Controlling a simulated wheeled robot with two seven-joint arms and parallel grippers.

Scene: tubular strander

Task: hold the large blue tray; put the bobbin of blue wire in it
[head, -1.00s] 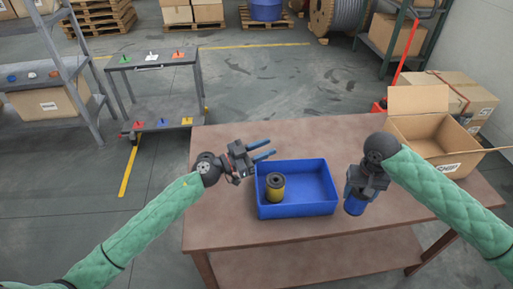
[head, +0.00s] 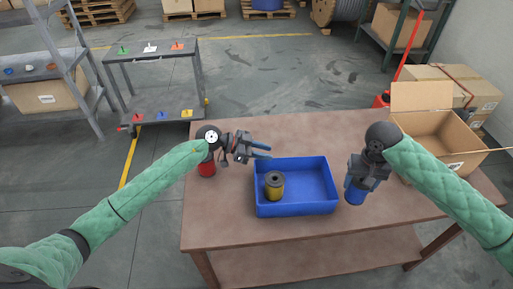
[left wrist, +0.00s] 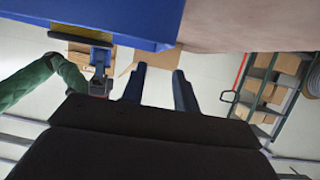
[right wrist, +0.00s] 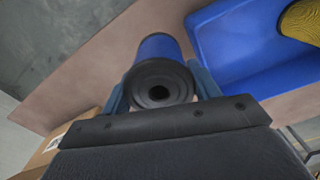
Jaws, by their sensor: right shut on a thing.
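The large blue tray (head: 297,207) lies on the brown table, with a bobbin of yellow wire (head: 275,187) standing in its left part. The tray's blue wall also shows at the top of the left wrist view (left wrist: 100,18). My left gripper (head: 266,151) is open and empty at the tray's far left corner; I cannot tell whether it touches the rim. My right gripper (head: 358,186) is shut on the bobbin of blue wire (head: 355,196), just right of the tray. In the right wrist view that bobbin (right wrist: 158,70) sits between the fingers, its dark flange towards the camera.
A red bobbin (head: 207,168) stands on the table (head: 225,225), partly hidden by my left wrist. An open cardboard box (head: 440,140) is at the table's right end. A grey cart (head: 155,65) with coloured pieces stands behind, left. The table's front left is clear.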

